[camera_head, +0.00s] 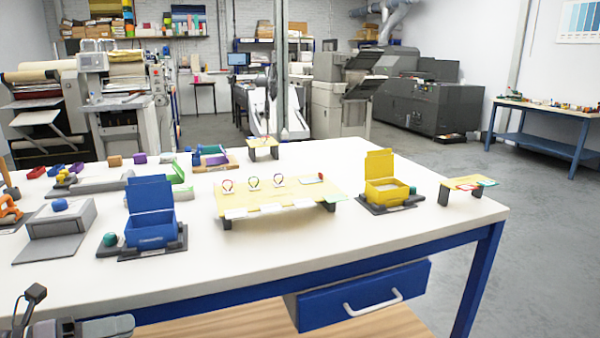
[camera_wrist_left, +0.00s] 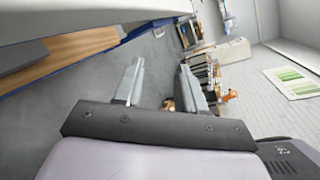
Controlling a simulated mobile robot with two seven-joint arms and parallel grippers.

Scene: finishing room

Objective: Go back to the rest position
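My left gripper (camera_head: 80,327) shows only in part at the bottom left corner of the head view, in front of the table's near edge. In the left wrist view its two fingers (camera_wrist_left: 162,72) stand apart with nothing between them; the gripper is open and empty. It is clear of the things on the table. My right gripper is in neither view.
A white table (camera_head: 290,250) on a blue frame stands ahead. It bears a blue box (camera_head: 152,228), a yellow box (camera_head: 385,187), a yellow board (camera_head: 285,195) and small parts. A blue drawer (camera_head: 362,295) hangs beneath. Grey floor (camera_head: 535,260) lies clear at right.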

